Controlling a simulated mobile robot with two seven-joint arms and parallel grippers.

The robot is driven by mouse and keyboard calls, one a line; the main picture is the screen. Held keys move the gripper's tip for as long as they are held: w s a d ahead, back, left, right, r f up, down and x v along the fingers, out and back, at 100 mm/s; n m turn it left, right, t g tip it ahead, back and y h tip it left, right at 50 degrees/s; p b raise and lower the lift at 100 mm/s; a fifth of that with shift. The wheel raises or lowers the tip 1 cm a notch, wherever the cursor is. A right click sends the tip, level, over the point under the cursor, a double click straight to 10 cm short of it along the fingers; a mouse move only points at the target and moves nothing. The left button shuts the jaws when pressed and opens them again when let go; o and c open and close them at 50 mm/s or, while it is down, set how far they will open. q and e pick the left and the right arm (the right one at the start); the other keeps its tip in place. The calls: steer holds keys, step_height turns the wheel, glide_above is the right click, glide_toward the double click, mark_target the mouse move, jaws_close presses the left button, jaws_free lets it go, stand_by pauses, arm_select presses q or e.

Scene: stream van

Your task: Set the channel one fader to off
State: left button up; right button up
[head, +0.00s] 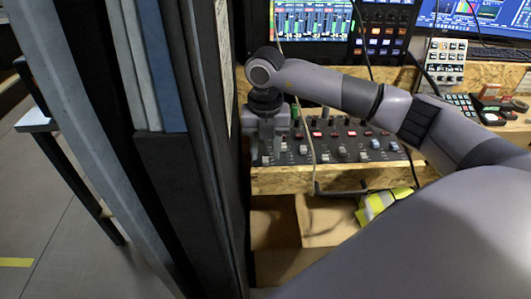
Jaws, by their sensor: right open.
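The mixer panel (325,134) lies on the wooden desk, a dark sloped board with rows of coloured buttons and several pale fader caps. One pale cap (303,150) shows right of my gripper. The leftmost channel is largely hidden behind my right gripper, so I cannot make out the channel one fader or its position. My right gripper (267,132) points down over the left end of the panel. Its fingers are open, and I cannot tell whether they touch a fader. My left gripper is not in view.
A dark upright rack or door frame (180,190) stands close left of the panel. Monitors (312,20) and a button box (380,40) stand behind it. A thin cable (306,130) hangs across the panel. A yellow-and-white striped thing (384,203) lies below the desk edge.

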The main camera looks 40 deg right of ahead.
mark_target(266, 161)
step_height(266, 161, up, 5)
steer(key=shift+r, duration=0.1)
stand_by(0.7)
